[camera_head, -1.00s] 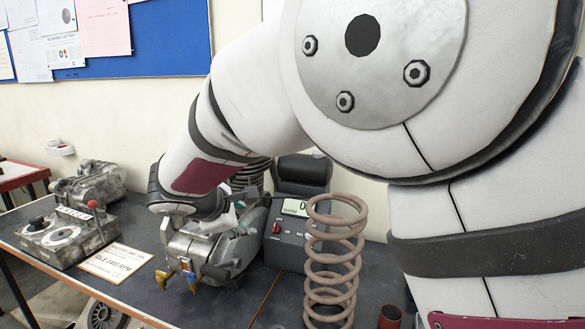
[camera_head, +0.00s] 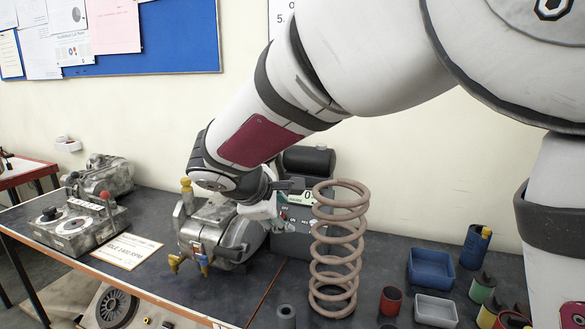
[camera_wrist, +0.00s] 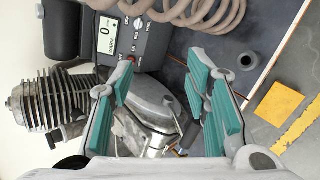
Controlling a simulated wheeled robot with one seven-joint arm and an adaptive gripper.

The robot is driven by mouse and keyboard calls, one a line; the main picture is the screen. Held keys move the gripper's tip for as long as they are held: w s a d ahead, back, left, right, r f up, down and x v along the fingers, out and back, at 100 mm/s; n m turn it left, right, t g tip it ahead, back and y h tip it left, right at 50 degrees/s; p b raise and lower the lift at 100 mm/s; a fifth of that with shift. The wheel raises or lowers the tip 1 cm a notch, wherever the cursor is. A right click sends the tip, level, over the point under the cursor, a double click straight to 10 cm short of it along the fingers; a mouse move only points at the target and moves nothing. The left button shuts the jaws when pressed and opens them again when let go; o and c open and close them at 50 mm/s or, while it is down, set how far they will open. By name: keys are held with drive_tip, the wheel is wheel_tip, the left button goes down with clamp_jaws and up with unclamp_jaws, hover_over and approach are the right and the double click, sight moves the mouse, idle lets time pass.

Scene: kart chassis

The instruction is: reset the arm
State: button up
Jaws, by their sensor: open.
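My gripper (camera_wrist: 168,95) shows in the wrist view with its two teal-padded fingers spread apart and nothing held between them. In the head view my gripper (camera_head: 262,207) is mostly hidden behind my wrist and hangs over the grey engine (camera_head: 212,240) on the dark bench. In the wrist view the engine's metal body (camera_wrist: 150,112) lies beyond the gap between the fingers, with its finned cylinder (camera_wrist: 50,100) to the left. I cannot tell how close the fingers are to the engine.
A tall coil spring (camera_head: 338,250) stands right of my gripper. Behind it is a grey meter (camera_head: 292,237) with a display. A control box (camera_head: 75,222) stands left, beside a paper sign (camera_head: 127,251). Blue (camera_head: 431,268) and grey (camera_head: 436,309) trays and several small cups are at right.

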drive_tip(key=s+d+m+g+b, duration=0.2)
drive_tip(key=s+d+m, duration=0.2)
drive_tip(key=s+d, duration=0.45)
drive_tip(key=s+d+m+g+b, duration=0.2)
drive_tip(key=s+d+m, duration=0.25)
drive_tip(key=d, duration=0.65)
drive_tip(key=s+d+f+m+g+y+b, duration=0.15)
drive_tip(key=s+f+m, duration=0.3)
drive_tip(key=s, duration=0.65)
drive_tip(key=s+f+m+g+y+b, duration=0.1)
drive_tip(key=s+f+m+y+b, duration=0.25)
drive_tip(key=s+f, duration=0.45)
wheel_tip(320, 180, up, 17)
drive_tip(key=s+t+h+p, duration=0.1)
drive_tip(key=t+p, duration=0.1)
drive_tip(key=p, duration=1.1)
drive_tip(key=shift+s+d+f, duration=0.2)
drive_tip(key=shift+s+d, duration=0.15)
drive_tip(key=shift+d, duration=0.1)
